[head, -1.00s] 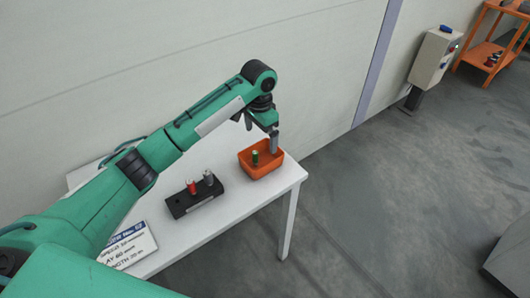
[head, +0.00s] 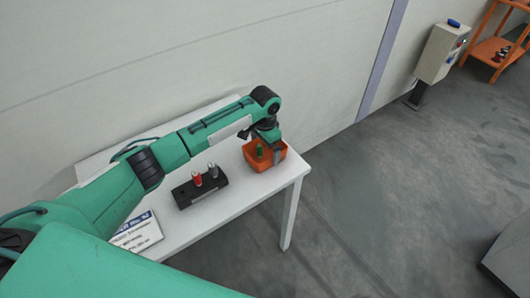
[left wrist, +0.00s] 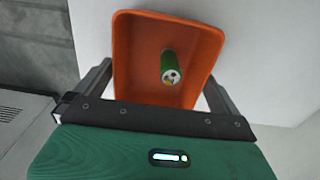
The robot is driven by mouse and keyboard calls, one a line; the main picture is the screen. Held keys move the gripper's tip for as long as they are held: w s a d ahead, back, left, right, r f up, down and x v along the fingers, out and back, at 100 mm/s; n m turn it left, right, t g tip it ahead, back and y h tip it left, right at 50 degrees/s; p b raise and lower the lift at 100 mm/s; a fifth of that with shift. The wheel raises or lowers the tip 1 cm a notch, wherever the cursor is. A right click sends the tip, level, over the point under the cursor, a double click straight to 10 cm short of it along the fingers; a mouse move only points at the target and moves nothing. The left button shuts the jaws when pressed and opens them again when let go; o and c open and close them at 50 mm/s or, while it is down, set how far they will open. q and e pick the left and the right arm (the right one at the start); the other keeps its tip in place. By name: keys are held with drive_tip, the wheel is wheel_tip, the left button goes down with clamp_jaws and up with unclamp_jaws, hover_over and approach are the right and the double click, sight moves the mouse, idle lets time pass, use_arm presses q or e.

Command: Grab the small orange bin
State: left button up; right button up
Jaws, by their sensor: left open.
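The small orange bin (head: 264,163) stands on the white table near its right end. A green cylinder (head: 260,153) stands inside it. In the left wrist view the bin (left wrist: 125,60) lies between the two fingers of my left gripper (left wrist: 160,85), with the green cylinder (left wrist: 169,66) in it. The left gripper (head: 272,146) is open, its fingers on either side of the bin. I cannot tell whether the fingers touch the bin walls. My right gripper is not in view.
A black holder (head: 199,192) with a red and a grey piece stands left of the bin on the white table (head: 235,205). A printed sign (head: 138,232) lies at the table's near left. A wall runs behind the table. Open floor lies to the right, with a control box (head: 437,54) and an orange shelf (head: 488,48).

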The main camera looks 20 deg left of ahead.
use_arm(q)
drive_tip(key=shift+f, duration=1.05)
drive_tip(key=c, duration=0.7)
drive_tip(key=shift+c, duration=0.2)
drive_tip(key=shift+r, duration=0.1)
